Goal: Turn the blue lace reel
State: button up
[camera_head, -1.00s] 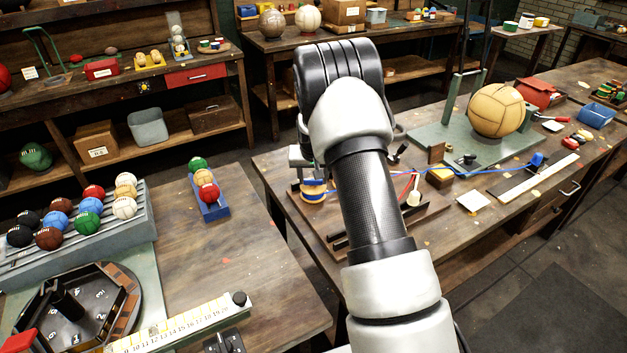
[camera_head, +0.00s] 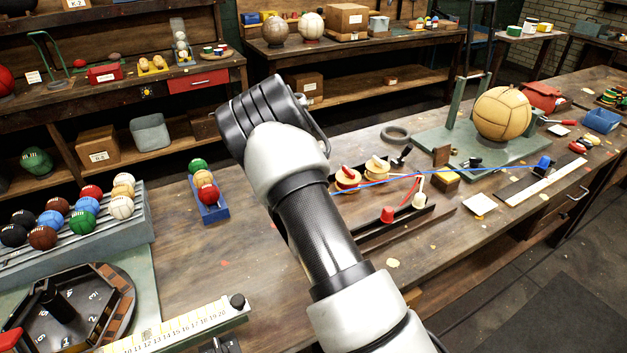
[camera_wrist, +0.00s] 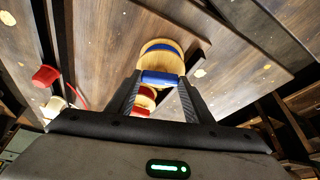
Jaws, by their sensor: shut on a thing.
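In the wrist view, my gripper (camera_wrist: 160,100) is closed on the blue handle (camera_wrist: 161,78) of the blue lace reel (camera_wrist: 160,52). The reel is a round wooden spool with blue lace showing at its edge; the handle covers part of it. In the head view, my arm hides the gripper and this reel. The blue lace (camera_head: 432,177) runs right from near my arm to a blue block (camera_head: 543,162) beside a pale strip.
A red-knobbed reel (camera_head: 347,178) and a yellow-knobbed reel (camera_head: 376,167) stand close by. A red cone (camera_head: 387,215) and a white cone (camera_head: 419,200) stand near dark rails. A tan ball (camera_head: 502,114) sits on a green stand. A blue ball tray (camera_head: 212,213) lies left of my arm.

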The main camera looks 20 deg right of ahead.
jog(key=shift+m, duration=0.3)
jog(key=o, duration=1.1)
jog(key=shift+c, duration=0.2)
jog(key=shift+r, duration=0.1)
jog(key=v, duration=1.7)
jog(key=shift+w, duration=0.25)
jog(key=shift+a+r, duration=0.1)
jog(key=shift+r, duration=0.05)
